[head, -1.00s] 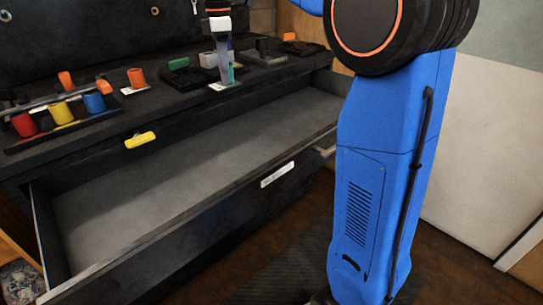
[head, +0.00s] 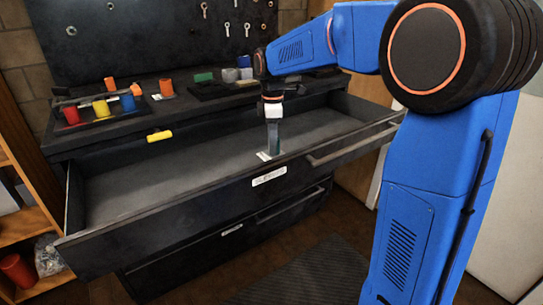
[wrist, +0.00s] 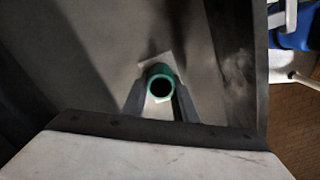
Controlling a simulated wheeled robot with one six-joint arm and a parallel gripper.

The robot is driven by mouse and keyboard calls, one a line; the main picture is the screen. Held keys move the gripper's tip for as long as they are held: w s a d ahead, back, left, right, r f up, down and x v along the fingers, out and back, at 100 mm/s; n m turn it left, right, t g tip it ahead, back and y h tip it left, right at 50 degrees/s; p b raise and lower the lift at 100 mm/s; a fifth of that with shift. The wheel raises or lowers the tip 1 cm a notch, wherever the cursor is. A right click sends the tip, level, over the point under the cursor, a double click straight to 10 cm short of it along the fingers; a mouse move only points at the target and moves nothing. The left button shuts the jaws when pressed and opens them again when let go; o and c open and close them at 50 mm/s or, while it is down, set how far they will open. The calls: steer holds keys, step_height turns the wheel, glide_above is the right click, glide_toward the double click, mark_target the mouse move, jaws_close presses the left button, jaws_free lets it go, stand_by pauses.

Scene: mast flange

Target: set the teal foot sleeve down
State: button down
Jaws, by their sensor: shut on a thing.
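The teal foot sleeve (wrist: 160,70) is a short, round, hollow tube, seen from above in the wrist view with its dark bore open upward. A pale square plate (wrist: 150,62) shows under it. My gripper (wrist: 159,100) has one finger on each side of the sleeve and is shut on it. In the head view my gripper (head: 273,149) points down inside the open drawer, near its front wall, with the pale plate at its tips. The sleeve is mostly hidden there by the fingers. I cannot tell whether the plate touches the drawer floor.
The open drawer (head: 190,172) is otherwise empty, with free floor to the left. Its front wall stands close to my gripper. The bench above holds red (head: 71,116), yellow (head: 101,108) and orange (head: 166,89) cups.

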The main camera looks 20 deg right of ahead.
steer(key=shift+f, duration=2.2)
steer(key=shift+f, duration=0.15)
steer(key=c, duration=1.4)
jaws_free()
steer(key=shift+c, duration=0.2)
step_height(320, 180, up, 11)
steer(key=s+d+r+m+t, duration=0.1)
steer(key=s+d+r+m, duration=0.15)
steer(key=s, duration=0.55)
steer(key=s+d+f+m+t, duration=0.1)
steer(key=s+f+m, duration=0.3)
steer(key=s, duration=0.4)
steer(key=s+d+f+m+t, duration=0.1)
steer(key=s+f+m, duration=0.3)
steer(key=s, duration=0.5)
steer(key=s+d+f+m+t, duration=0.1)
steer(key=s+d+f+m, duration=0.1)
steer(key=s+f+m, duration=0.3)
steer(key=s, duration=0.4)
steer(key=shift+t, duration=0.4)
